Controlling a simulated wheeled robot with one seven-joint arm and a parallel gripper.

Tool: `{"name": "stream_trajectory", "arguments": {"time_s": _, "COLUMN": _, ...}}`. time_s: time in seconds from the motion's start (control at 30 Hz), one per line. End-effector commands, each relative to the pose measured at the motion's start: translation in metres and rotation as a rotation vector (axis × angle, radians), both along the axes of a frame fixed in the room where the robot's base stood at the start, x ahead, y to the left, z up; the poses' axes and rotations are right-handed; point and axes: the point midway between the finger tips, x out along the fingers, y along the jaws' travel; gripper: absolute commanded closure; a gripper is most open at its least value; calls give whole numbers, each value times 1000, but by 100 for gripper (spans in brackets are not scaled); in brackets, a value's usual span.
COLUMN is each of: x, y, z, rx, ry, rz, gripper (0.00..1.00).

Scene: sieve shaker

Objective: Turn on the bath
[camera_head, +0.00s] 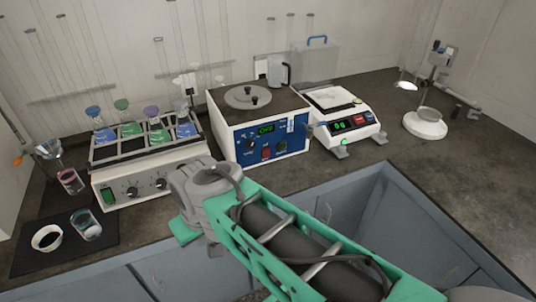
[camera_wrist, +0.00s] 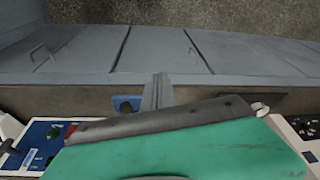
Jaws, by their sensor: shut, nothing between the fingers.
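The bath (camera_head: 259,125) is a white box with a blue front panel, a round lid on top and a small green-lit display (camera_head: 266,128). A red switch (camera_head: 266,151) and a green one (camera_head: 283,147) sit low on the panel, with a dark knob at its left. The blue panel (camera_wrist: 38,140) also shows at the lower left of the wrist view. My gripper (camera_wrist: 158,78) is shut and empty in the wrist view, pointing toward the counter front and apart from the switches. My arm hides its fingertips in the head view.
A flask shaker (camera_head: 150,180) stands left of the bath and a balance (camera_head: 343,124) right of it. A black mat (camera_head: 65,262) with small vessels lies at the front left. The grey cabinet fronts (camera_wrist: 165,48) and the floor (camera_wrist: 210,14) show below the counter edge.

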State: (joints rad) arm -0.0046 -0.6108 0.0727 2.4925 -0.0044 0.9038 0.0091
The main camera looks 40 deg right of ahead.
Motion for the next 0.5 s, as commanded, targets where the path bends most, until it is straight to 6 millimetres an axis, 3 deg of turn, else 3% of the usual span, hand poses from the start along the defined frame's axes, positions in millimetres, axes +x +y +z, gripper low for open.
{"name": "stream_trajectory", "arguments": {"time_s": 0.13, "x": 20, "y": -24, "z": -15, "rx": 97, "ry": -29, "rz": -261, "gripper": 100}}
{"name": "stream_trajectory", "arguments": {"time_s": 0.27, "x": 55, "y": -71, "z": -40, "rx": 367, "ry": -107, "rz": -811, "gripper": 100}}
{"name": "stream_trajectory", "arguments": {"time_s": 0.4, "x": 82, "y": -147, "z": -59, "rx": 848, "ry": -204, "rz": -1543, "gripper": 100}}
{"name": "stream_trajectory", "arguments": {"time_s": 0.5, "x": 83, "y": -211, "z": -60, "rx": 1277, "ry": -264, "rz": -2011, "gripper": 100}}
